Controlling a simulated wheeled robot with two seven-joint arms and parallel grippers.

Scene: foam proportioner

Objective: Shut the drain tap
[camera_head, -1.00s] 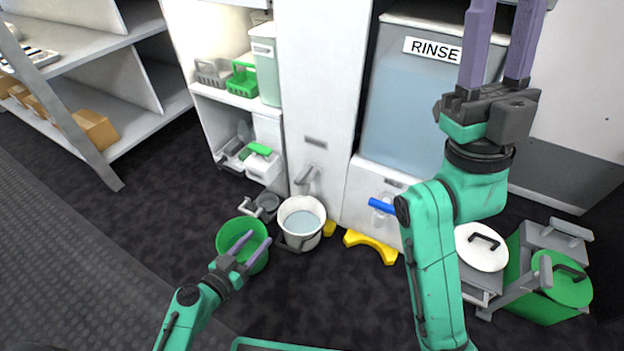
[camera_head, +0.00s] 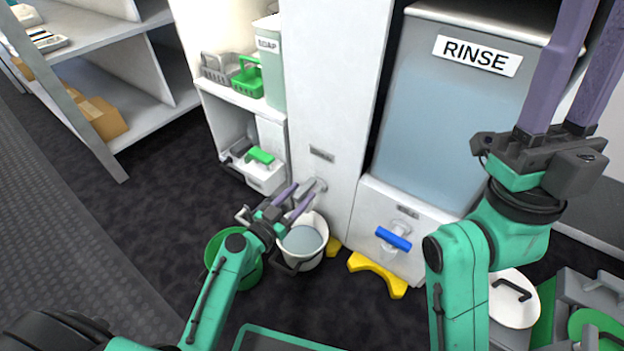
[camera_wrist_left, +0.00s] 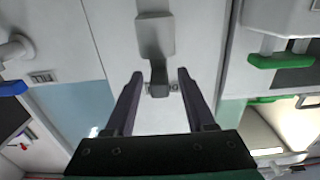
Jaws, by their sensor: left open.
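A grey tap (camera_head: 314,186) sticks out of the front of the white column, above a white bucket of water (camera_head: 302,240). In the left wrist view the grey tap's lever (camera_wrist_left: 154,38) and stem lie ahead of and between the fingertips; contact does not show. My left gripper (camera_head: 302,192) is open, its fingers pointing at this tap from the front left. It also shows in the left wrist view (camera_wrist_left: 159,76). My right gripper (camera_head: 592,10) is raised at the upper right, fingers apart and empty, its tips cut off by the frame.
A blue-handled tap (camera_head: 393,238) is on the base under the RINSE tank (camera_head: 450,110). A green bucket (camera_head: 240,270) stands beside the white one. Yellow floor pieces (camera_head: 378,274) lie in front of the base. A white box with a green handle (camera_head: 264,172) is at the left.

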